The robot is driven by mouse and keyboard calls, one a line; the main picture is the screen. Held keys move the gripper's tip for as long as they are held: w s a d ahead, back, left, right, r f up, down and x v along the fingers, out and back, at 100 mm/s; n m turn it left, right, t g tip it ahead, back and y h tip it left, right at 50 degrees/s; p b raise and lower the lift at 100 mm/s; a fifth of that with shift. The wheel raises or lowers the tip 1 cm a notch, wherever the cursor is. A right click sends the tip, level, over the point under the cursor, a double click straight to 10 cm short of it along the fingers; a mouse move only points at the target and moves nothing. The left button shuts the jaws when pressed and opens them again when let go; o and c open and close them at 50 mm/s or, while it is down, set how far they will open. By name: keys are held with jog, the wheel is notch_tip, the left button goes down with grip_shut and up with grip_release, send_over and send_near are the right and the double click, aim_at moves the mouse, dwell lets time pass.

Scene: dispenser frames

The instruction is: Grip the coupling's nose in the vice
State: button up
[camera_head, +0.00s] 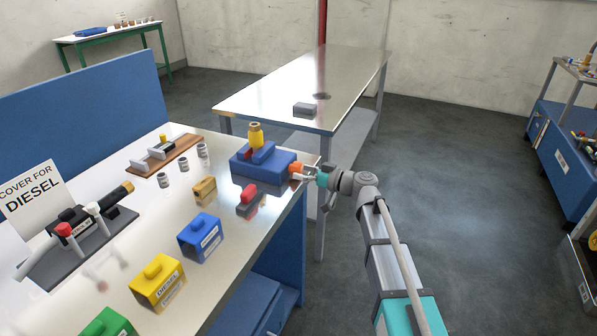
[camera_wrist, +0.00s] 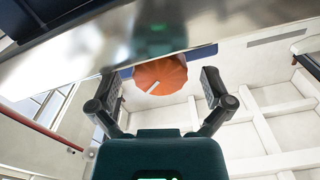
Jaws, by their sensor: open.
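The blue vice (camera_head: 262,168) stands at the right end of the metal bench. The brass-yellow coupling (camera_head: 256,136) stands upright at the top of the vice, by its jaws. I cannot tell whether the jaws touch its nose, as its lower end is hidden. An orange knob (camera_head: 295,168) sits on the vice's right side. My gripper (camera_head: 309,174) is at this knob. In the wrist view, the ribbed orange knob (camera_wrist: 160,76) with a white mark lies ahead, between the spread fingers of my gripper (camera_wrist: 163,88). Gaps show between it and both fingers.
A red-topped block (camera_head: 250,199) lies in front of the vice. Blue (camera_head: 200,238) and yellow (camera_head: 157,283) boxes stand nearer on the bench (camera_head: 232,285). Several small grey cylinders and a wooden board (camera_head: 167,155) are to the left. Open floor lies right of the bench.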

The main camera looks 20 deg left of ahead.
jog(key=d, duration=1)
jog(key=shift+s+d, duration=0.35)
jog(key=shift+s, duration=0.05)
jog(key=s+d+f+m+h, duration=0.65)
jog(key=d+f+h, duration=0.2)
jog(key=d, duration=0.45)
jog(key=s+d+f+m+h, duration=0.5)
jog(key=s+d+f+h, duration=0.2)
jog(key=d+f, duration=0.4)
jog(key=s+d+r+m+g+h+p, duration=0.1)
jog(key=s+d+r+m+h, duration=0.15)
jog(key=d, duration=0.55)
notch_tip(320, 180, up, 18)
jog(key=p, duration=1.8)
jog(key=shift+a, duration=0.25)
jog(key=shift+f, duration=0.1)
